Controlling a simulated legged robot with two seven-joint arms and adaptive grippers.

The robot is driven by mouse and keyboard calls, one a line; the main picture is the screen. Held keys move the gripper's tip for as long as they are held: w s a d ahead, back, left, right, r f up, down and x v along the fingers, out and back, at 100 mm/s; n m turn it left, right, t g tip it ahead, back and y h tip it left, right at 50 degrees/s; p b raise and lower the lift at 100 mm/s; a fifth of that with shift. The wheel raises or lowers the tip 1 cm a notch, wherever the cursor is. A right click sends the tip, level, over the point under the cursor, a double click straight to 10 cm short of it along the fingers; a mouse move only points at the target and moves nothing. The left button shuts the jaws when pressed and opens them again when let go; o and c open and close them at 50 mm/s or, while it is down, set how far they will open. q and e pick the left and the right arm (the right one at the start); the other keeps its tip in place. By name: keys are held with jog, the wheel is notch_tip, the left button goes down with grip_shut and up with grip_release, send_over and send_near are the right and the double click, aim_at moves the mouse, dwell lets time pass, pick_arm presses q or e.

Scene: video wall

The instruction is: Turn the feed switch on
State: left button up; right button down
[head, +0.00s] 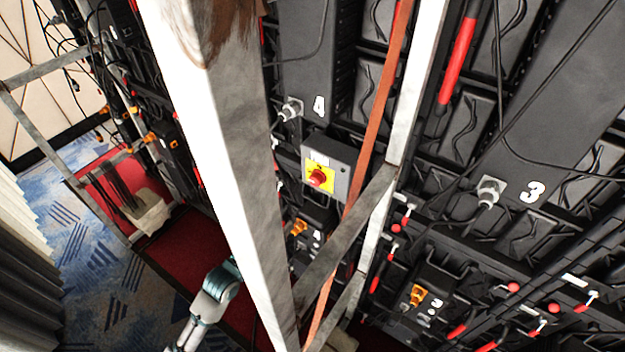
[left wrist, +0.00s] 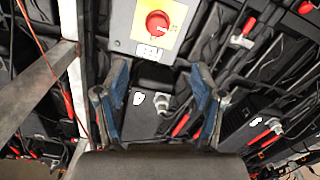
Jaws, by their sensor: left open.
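The feed switch is a red rotary knob (head: 318,178) on a yellow plate, set on a grey box (head: 341,160) between the metal posts. In the left wrist view the red knob (left wrist: 158,23) shows near the top centre, on the same grey box (left wrist: 122,22). My left gripper (left wrist: 158,82) is open and empty, its two blue-padded fingers just below the box in the picture and apart from the knob. In the head view only part of my left arm shows at the bottom, and its gripper is hidden behind the wide post. My right gripper is not in view.
A wide pale metal post (head: 225,150) crosses the head view, with a diagonal brace (head: 345,240) joining a thinner post. An orange strap (head: 384,95) hangs beside the box. Black panels with cables and red handles (head: 458,60) fill the wall behind. Carpet (head: 95,250) lies at lower left.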

aim_at(314, 183)
pick_arm(q)
jog(key=x, duration=0.5)
jog(key=p+x, duration=0.1)
jog(key=x, duration=1.1)
jog(key=shift+d+r+p, duration=0.25)
jog(key=shift+p, duration=0.15)
jog(key=shift+a, duration=0.1)
jog(key=c, duration=1.1)
